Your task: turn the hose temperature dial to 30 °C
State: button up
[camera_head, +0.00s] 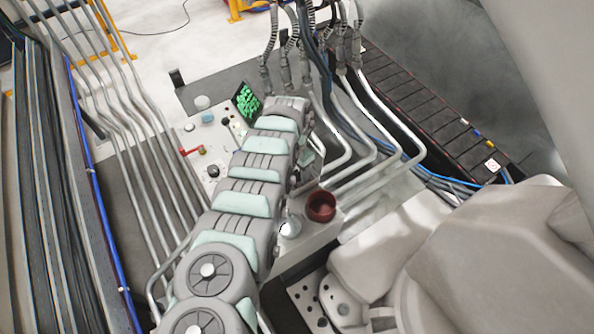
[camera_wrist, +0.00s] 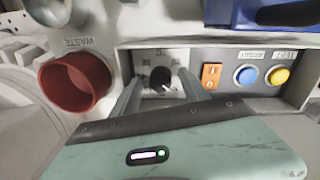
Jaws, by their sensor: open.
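A black round dial (camera_wrist: 161,78) with a small light pointer sits on a pale plate with markings, seen in the wrist view. The markings are too small to read, and so is the dial's setting. My gripper (camera_wrist: 160,89) is open, with one grey finger on the left of the dial and one on the right. I cannot tell whether the fingers touch it. In the head view my arm covers this part of the panel, so the dial and fingertips cannot be made out there.
A red round waste opening (camera_wrist: 76,82) lies left of the dial; it also shows in the head view (camera_head: 321,206). An orange switch (camera_wrist: 211,76), a blue button (camera_wrist: 246,75) and a yellow button (camera_wrist: 278,76) are close on the right. A blue object (camera_wrist: 270,14) is above them.

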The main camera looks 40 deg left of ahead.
aim_at(296, 172)
notch_tip(296, 172, up, 10)
jog(key=p, duration=0.1)
jog(key=shift+a+r, duration=0.2)
jog(key=shift+a, duration=0.05)
dwell(0.7)
